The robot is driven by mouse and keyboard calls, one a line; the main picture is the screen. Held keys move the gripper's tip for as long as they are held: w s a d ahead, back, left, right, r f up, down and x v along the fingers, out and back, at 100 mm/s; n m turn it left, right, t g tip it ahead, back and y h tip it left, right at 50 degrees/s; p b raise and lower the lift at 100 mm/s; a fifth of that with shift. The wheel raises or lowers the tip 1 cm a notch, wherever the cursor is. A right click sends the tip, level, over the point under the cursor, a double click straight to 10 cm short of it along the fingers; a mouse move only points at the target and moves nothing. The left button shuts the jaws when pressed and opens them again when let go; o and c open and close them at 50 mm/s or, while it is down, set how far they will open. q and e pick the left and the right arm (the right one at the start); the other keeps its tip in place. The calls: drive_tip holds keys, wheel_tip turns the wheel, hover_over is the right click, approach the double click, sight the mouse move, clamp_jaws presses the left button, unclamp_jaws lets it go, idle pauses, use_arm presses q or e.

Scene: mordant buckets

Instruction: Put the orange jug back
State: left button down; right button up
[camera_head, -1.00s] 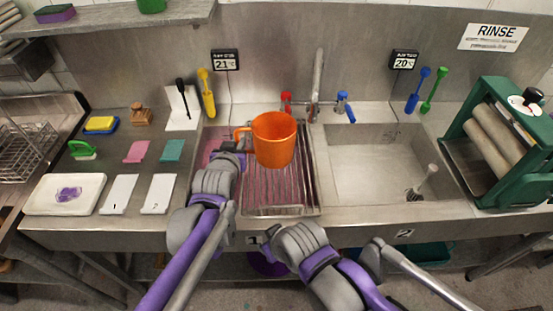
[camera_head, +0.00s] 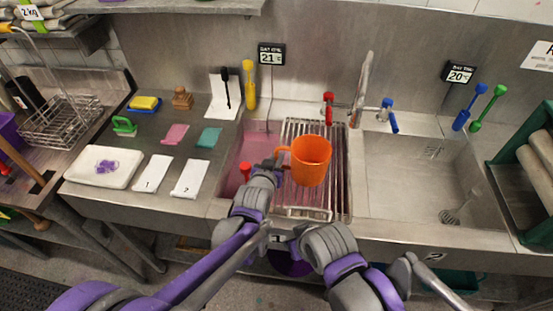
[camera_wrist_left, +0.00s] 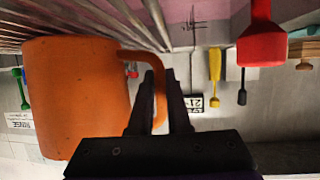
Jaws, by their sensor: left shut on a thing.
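The orange jug (camera_head: 311,161) is upright above the wire rack (camera_head: 322,212) that lies over the left basin. I cannot tell whether its base touches the rack. My left gripper (camera_head: 270,168) is at the jug's handle, on its left side. In the left wrist view the jug (camera_wrist_left: 75,95) fills the left part, and my left gripper (camera_wrist_left: 160,95) is shut on its handle (camera_wrist_left: 158,88). My right arm shows at the bottom of the head view, but its fingertips are hidden.
Pink liquid fills the left basin (camera_head: 235,165), with a red-topped tool (camera_head: 245,172) in it. Cards and sponges lie on the left counter (camera_head: 150,145).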

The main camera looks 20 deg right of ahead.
use_arm(q)
drive_tip(key=shift+f, duration=0.25)
drive_tip(key=c, duration=0.9)
unclamp_jaws()
drive_tip(key=shift+r, duration=0.1)
drive_tip(key=shift+s+a+r, duration=0.1)
drive_tip(key=shift+s+r, duration=0.1)
drive_tip(key=shift+r, duration=0.1)
drive_tip(key=v, duration=1.2)
drive_tip(key=a+f+n+y, duration=0.2)
drive_tip(key=a+y, duration=0.1)
drive_tip(key=a, duration=0.9)
drive_tip(key=s+a+f+n+g+y, duration=0.1)
drive_tip(key=s+a, duration=0.4)
drive_tip(key=a, duration=0.2)
drive_tip(key=s+a+f+n+g+y, duration=0.2)
drive_tip(key=s+a, duration=0.3)
drive_tip(key=a, duration=0.2)
drive_tip(key=s+a+f+n+g+y, duration=0.2)
drive_tip(key=s+a, duration=0.3)
drive_tip(key=a, duration=0.2)
drive_tip(key=shift+s+a, duration=0.15)
drive_tip(key=shift+a, duration=0.1)
